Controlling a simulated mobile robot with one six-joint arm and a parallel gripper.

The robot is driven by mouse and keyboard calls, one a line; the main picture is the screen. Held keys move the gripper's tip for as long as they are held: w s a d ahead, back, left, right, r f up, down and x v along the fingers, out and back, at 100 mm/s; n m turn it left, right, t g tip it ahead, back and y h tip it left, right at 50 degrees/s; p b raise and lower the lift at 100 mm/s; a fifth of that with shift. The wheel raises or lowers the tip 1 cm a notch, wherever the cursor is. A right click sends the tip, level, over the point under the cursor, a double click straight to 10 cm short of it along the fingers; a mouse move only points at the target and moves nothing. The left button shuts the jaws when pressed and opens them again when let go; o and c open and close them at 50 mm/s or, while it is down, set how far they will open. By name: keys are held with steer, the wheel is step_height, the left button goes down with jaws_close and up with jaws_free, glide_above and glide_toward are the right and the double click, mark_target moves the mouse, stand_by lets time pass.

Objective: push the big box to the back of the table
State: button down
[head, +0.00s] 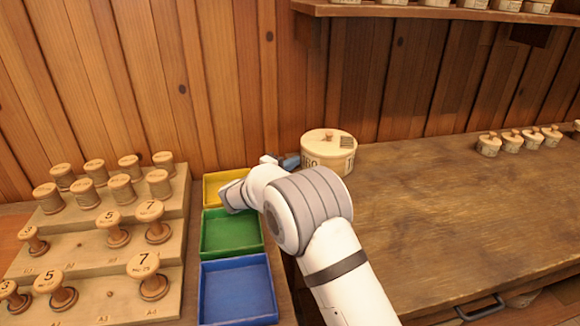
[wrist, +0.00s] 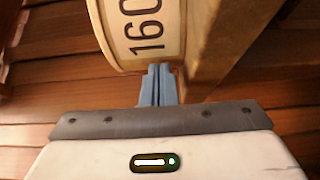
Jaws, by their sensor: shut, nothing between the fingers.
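The big box (head: 328,158) is a round, pale wooden box with a knobbed lid, upright at the back left corner of the table (head: 450,210), near the plank wall. In the wrist view the big box (wrist: 148,32) shows a label reading 160. My gripper (head: 293,161) is at the left side of the box, partly hidden behind my own arm. In the wrist view my gripper (wrist: 159,70) has its grey-blue fingers together and empty, with the tips at the lower edge of the box. I cannot tell whether they touch it.
Yellow (head: 212,188), green (head: 231,251) and blue (head: 238,290) trays lie left of my arm. A stepped rack (head: 130,245) of numbered spools stands further left. Several small lidded boxes (head: 512,144) sit at the back right. A shelf (head: 400,11) hangs above. The middle of the table is clear.

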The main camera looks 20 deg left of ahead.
step_height(320, 180, up, 15)
steer(key=p, duration=0.1)
steer(key=w+d+b, duration=0.1)
steer(key=w+d, duration=0.3)
steer(key=d, duration=0.5)
steer(key=w+d, duration=0.3)
steer(key=d, duration=0.7)
steer(key=s+d+r+m+g+h+p, duration=0.1)
steer(key=s+d+m+g+p, duration=0.15)
steer(key=s+d, duration=0.4)
steer(key=s+d+r+m+g+h+p, duration=0.1)
steer(key=s+d+r+m+g+p, duration=0.2)
steer(key=d, duration=0.7)
steer(key=s+d+f+m+g+y+p, duration=0.2)
steer(key=s+d+g+y+p, duration=0.15)
steer(key=s, duration=0.85)
steer(key=s+d+f+m+g+y+p, duration=0.1)
steer(key=s+d+m+g+y+p, duration=0.2)
steer(key=s, duration=0.9)
steer(key=s+a+f+m+g+y+p, duration=0.1)
steer(key=s+a+m+y, duration=0.1)
steer(key=s, duration=0.8)
steer(key=shift+m+g+y, duration=0.35)
steer(key=shift+g+y, duration=0.05)
steer(key=shift+y, duration=0.05)
steer(key=shift+f, duration=0.1)
